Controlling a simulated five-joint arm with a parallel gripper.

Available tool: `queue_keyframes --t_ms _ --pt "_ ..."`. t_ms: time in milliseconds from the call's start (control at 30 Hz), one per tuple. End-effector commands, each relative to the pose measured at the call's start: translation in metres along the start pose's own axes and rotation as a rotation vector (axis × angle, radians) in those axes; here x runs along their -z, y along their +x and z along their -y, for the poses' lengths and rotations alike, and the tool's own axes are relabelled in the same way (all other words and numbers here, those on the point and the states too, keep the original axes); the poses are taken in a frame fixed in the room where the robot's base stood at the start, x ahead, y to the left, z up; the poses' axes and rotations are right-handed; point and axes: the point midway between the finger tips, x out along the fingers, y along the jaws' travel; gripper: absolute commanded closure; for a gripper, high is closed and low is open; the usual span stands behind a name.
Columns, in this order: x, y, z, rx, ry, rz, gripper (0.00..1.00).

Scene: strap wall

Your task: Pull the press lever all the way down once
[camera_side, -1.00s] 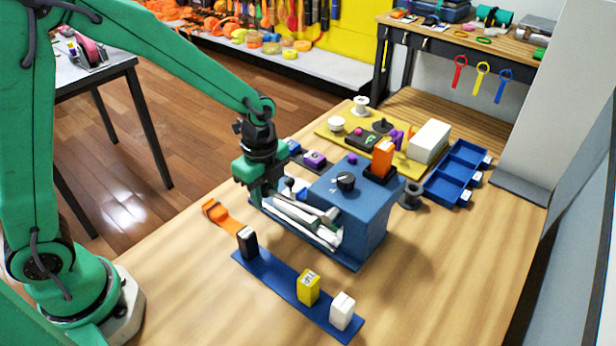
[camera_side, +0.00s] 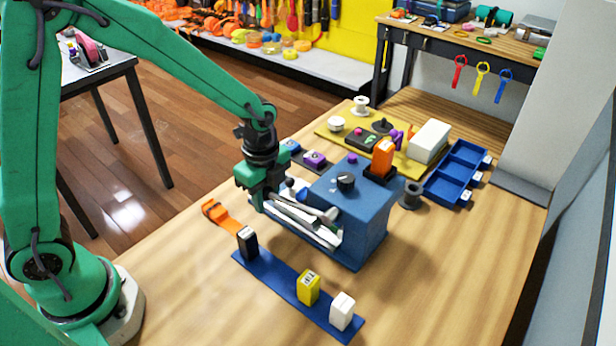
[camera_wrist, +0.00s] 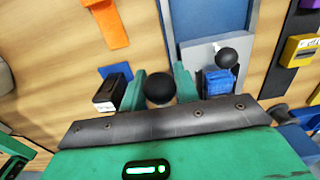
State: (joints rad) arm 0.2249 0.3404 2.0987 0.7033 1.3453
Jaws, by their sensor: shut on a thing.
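The blue press (camera_side: 355,215) stands on the wooden table, with pale metal lever arms (camera_side: 300,215) along its near left side. My gripper (camera_side: 266,200) is at the left end of these arms, low over the press base. In the wrist view, a black ball knob (camera_wrist: 160,87) sits between the two green fingers of my gripper (camera_wrist: 158,82), which are shut on it. A second black knob (camera_wrist: 227,57) is to the right, outside the fingers. In the side view my gripper hides the held knob.
A blue strip (camera_side: 270,280) with black, yellow and white blocks lies in front of the press. An orange strap (camera_side: 222,217) lies to the left. A blue tray (camera_side: 455,175) and a yellow board (camera_side: 340,130) with parts are behind. The front right table is clear.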

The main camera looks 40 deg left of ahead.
Motion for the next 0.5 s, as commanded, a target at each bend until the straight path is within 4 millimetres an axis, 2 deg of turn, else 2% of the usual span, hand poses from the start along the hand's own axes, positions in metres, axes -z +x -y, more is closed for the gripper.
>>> queue_keyframes --t_ms 500 --pt "-0.004 -0.034 0.001 0.004 0.001 -0.001 0.82"
